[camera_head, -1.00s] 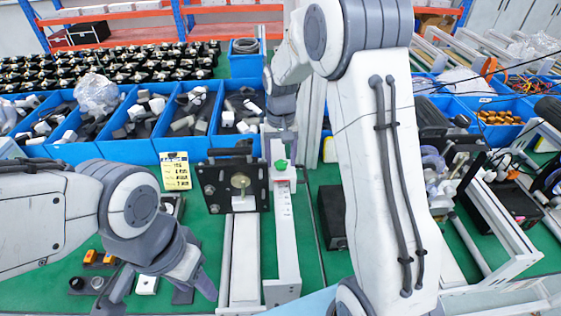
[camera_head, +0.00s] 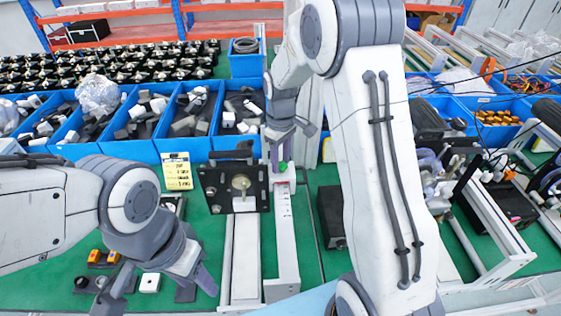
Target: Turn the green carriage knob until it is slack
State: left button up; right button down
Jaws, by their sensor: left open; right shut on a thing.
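The green carriage knob (camera_head: 282,167) shows as a small green spot on the carriage at the far part of the white rail (camera_head: 287,240). My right gripper (camera_head: 278,158) comes down on it from above and is shut on it, partly hiding it. A red and white strip of the carriage (camera_head: 284,179) shows just below the knob. Left of it stands a black plate (camera_head: 234,188) with a pale round centre. My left gripper (camera_head: 158,292) is open and empty, low over the bench at the front left.
Blue bins (camera_head: 187,125) of grey and white parts line the back. A yellow label card (camera_head: 176,171) stands before them. A black box (camera_head: 333,216) sits right of the rail. Orange parts (camera_head: 103,257) and a white block (camera_head: 150,282) lie near my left gripper.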

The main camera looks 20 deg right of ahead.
jog(key=shift+n, duration=0.4)
jog(key=shift+r+n+p, duration=0.15)
jog(key=shift+n+p, duration=0.2)
jog(key=shift+n, duration=0.75)
jog(key=n, duration=0.3)
jog(key=n+p, duration=0.1)
jog(key=n, duration=0.4)
jog(key=c, duration=0.5)
grip_release()
jog(key=shift+c, duration=0.2)
